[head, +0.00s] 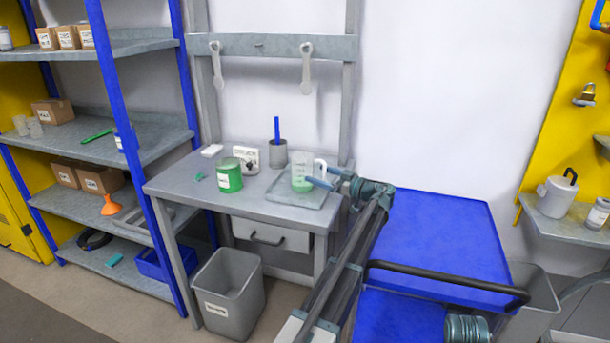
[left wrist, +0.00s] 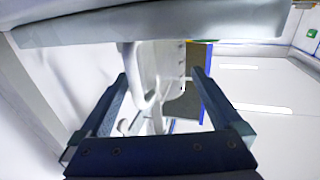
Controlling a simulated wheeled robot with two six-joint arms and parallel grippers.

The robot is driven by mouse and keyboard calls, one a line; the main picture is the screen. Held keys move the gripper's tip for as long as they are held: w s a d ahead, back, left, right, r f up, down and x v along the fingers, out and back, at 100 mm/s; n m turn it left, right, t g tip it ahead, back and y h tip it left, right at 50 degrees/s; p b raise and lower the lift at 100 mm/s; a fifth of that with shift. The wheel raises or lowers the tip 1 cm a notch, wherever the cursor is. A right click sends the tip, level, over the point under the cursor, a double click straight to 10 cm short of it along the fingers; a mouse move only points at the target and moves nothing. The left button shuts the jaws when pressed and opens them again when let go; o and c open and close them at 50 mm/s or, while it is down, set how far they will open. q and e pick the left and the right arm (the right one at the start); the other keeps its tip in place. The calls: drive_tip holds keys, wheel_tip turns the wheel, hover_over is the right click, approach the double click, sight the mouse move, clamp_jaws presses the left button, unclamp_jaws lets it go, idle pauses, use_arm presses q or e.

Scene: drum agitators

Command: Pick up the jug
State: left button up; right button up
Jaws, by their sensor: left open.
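The jug (head: 301,172) is a clear measuring jug with green markings and a white handle on its right. It stands upright on a shallow grey tray (head: 285,196) at the right end of the grey workbench. My left gripper (head: 319,175) is open at the jug's handle side, its blue fingers pointing left and overlapping the handle in the head view. In the left wrist view a pale looped piece, which looks like the handle, shows between the open fingers (left wrist: 160,85). I cannot tell whether they touch it. My right gripper is not in view.
Spanners hang from the rail (head: 265,47) above. A blue cart (head: 430,235) stands right of the bench, a bin (head: 228,292) below.

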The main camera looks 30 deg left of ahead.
sight(312, 161)
use_arm(q)
drive_tip(key=a, duration=0.3)
drive_tip(key=shift+w, duration=0.1)
drive_tip(key=c, duration=1.2)
drive_tip(key=shift+r, duration=0.2)
wheel_tip(312, 161, up, 3)
drive_tip(key=p, duration=0.3)
drive_tip(key=shift+r+p, duration=0.35)
drive_tip(key=shift+p, duration=0.2)
drive_tip(key=shift+s+a+r+p, duration=0.15)
drive_tip(key=shift+s+a, duration=1.35)
drive_tip(key=shift+s, duration=0.65)
drive_tip(key=shift+s+a+r+p, duration=0.15)
drive_tip(key=shift+s+a, duration=1.4)
drive_tip(key=shift+s, duration=0.65)
drive_tip(key=shift+s+a+r+p, duration=0.15)
drive_tip(key=shift+s+a, duration=1.35)
drive_tip(key=shift+s, duration=0.65)
drive_tip(key=shift+s, duration=0.1)
